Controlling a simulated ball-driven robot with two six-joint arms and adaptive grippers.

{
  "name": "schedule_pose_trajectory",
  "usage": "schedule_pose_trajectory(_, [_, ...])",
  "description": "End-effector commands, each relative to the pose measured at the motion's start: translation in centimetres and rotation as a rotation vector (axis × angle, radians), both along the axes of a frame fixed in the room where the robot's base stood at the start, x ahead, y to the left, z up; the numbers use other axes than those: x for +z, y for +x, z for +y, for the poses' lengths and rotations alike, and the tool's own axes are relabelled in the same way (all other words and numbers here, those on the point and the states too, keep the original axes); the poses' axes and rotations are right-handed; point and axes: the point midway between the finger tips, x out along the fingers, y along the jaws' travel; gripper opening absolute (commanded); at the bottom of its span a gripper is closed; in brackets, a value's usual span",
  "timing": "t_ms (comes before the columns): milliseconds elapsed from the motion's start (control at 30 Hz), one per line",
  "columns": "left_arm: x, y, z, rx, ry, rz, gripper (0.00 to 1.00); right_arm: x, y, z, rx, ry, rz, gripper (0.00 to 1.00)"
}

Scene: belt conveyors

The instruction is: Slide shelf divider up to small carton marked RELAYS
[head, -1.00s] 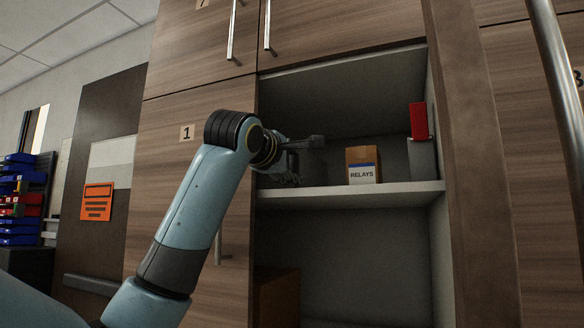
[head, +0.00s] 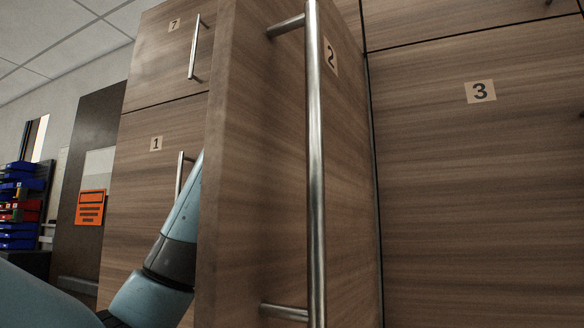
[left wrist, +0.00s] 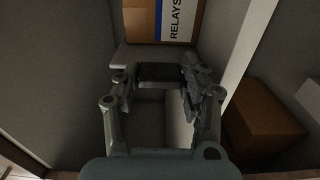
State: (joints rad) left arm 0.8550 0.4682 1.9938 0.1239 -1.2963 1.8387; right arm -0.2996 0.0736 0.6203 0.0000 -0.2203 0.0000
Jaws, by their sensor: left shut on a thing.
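In the left wrist view, the small carton marked RELAYS (left wrist: 177,24) is tan with a white and blue label and lies just beyond my fingertips. My left gripper (left wrist: 163,76) is shut on a grey piece, the shelf divider (left wrist: 126,58), which shows beside and beyond the fingers. The divider is close to the carton; whether they touch I cannot tell. Most of the divider is hidden by the fingers. In the head view, the carton, the divider and my left gripper are hidden behind open door 2. My right gripper is not in view.
Open door 2 (head: 262,180) with its long metal handle (head: 315,170) blocks the head view of the shelf. Closed doors 1 (head: 150,200) and 3 (head: 470,180) flank it. In the left wrist view, the pale shelf edge (left wrist: 246,68) and a brown box (left wrist: 262,122) lie to the right.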

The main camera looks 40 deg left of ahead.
Motion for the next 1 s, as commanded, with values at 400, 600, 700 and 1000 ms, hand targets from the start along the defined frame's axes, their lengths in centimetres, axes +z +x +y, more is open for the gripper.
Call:
schedule_pose_trajectory(400, [-0.1,-0.1,-0.2,-0.004,-0.002,0.001,0.53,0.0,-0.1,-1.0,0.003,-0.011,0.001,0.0])
schedule_pose_trajectory(600, [-0.1,-2.5,-0.8,-0.005,0.0,0.0,0.53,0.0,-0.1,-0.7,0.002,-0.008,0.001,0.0])
schedule_pose_trajectory(700, [-0.1,-4.7,-1.4,-0.005,0.002,0.0,0.53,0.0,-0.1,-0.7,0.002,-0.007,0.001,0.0])
schedule_pose_trajectory(1000, [-0.1,-10.3,-2.9,-0.007,0.0,0.001,0.53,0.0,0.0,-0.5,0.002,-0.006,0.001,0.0])
